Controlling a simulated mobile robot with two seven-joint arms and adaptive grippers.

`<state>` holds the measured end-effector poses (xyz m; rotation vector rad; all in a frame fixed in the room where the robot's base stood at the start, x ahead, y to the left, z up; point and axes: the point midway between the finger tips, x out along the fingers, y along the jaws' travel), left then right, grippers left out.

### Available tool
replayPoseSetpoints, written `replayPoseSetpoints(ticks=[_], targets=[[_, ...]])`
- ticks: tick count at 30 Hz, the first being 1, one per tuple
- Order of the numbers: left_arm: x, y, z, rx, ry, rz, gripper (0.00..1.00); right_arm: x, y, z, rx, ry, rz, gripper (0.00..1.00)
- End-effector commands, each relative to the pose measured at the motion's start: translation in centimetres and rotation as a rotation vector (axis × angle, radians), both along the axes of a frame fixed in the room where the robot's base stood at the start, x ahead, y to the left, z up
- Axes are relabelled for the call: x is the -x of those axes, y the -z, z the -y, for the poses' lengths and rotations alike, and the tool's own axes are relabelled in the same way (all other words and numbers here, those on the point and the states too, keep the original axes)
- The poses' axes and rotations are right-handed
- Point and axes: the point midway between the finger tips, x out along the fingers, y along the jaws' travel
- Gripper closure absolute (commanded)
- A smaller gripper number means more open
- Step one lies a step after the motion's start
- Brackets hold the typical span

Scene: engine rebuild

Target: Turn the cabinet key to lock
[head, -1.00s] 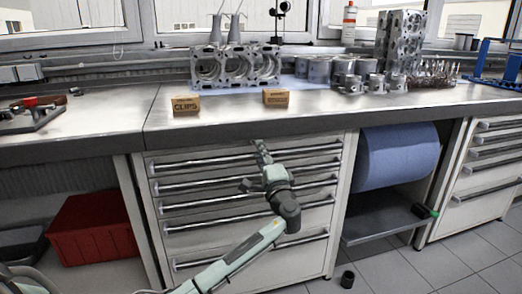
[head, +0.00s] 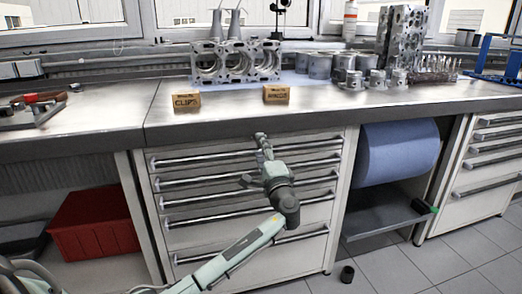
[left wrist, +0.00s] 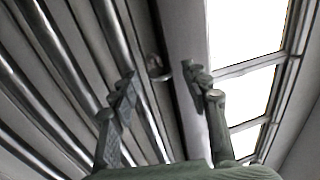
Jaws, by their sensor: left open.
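The drawer cabinet (head: 304,258) stands under the workbench, with several drawers that all look closed. My left gripper (head: 254,157) is in front of its upper drawers, with its fingers spread apart and nothing between them. In the left wrist view, the open fingers (left wrist: 160,80) point at the strip near the top of the cabinet. A small rounded metal piece (left wrist: 157,68), which may be the key in its lock, shows between and beyond the fingertips, apart from them. In the head view the key cannot be made out. My right gripper is not in view.
The bench top (head: 220,119) overhangs the cabinet just above the gripper. Two small boxes (head: 186,102) and engine parts (head: 236,64) stand on it. A blue roll (head: 397,153) is to the right, a red bin (head: 93,224) to the left. A black cylinder (head: 347,275) is on the floor.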

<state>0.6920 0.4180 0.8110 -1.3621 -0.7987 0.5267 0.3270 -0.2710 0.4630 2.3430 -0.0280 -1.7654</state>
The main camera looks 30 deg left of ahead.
Motion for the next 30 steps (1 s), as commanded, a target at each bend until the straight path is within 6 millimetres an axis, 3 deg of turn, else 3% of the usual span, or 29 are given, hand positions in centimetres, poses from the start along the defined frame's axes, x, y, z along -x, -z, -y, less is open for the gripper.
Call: replayPoseSetpoints(ticks=[8,21,30], targets=[[1.0,0.4,1.3,0.002,0.003,-0.001,0.53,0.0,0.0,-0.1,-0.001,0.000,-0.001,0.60],[6.6,2.1,7.7,0.003,0.001,-0.001,0.53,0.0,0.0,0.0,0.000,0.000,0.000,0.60],[7.7,2.3,8.9,0.000,-0.001,0.000,0.53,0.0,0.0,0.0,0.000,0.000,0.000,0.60]])
